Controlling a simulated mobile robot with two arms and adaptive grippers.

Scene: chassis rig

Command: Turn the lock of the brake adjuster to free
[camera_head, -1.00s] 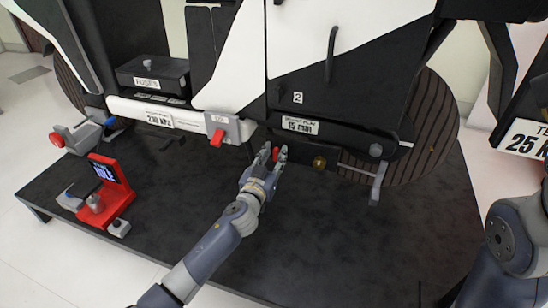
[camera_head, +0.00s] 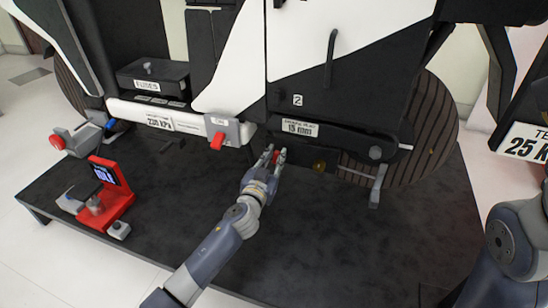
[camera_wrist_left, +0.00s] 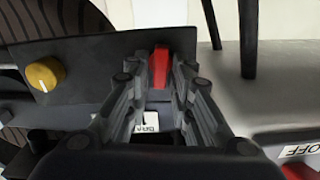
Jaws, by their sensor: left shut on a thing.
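The brake adjuster is a dark plate (camera_wrist_left: 100,62) low on the machine, with a yellow knob (camera_head: 319,165) and a red lock lever (camera_head: 276,157). In the left wrist view the red lever (camera_wrist_left: 160,68) stands between my fingertips and the yellow knob (camera_wrist_left: 41,75) is to the left. My left gripper (camera_head: 274,156) is shut on the red lever; the fingers hide part of it. A label partly covered by the fingers shows only its first letters. A "15 mm" display (camera_head: 299,128) sits above the adjuster. My right gripper is out of view.
A grey pedal arm (camera_head: 377,185) hangs to the right. A red stand with a screen (camera_head: 108,190) is on the dark platform (camera_head: 330,240), which is clear in front.

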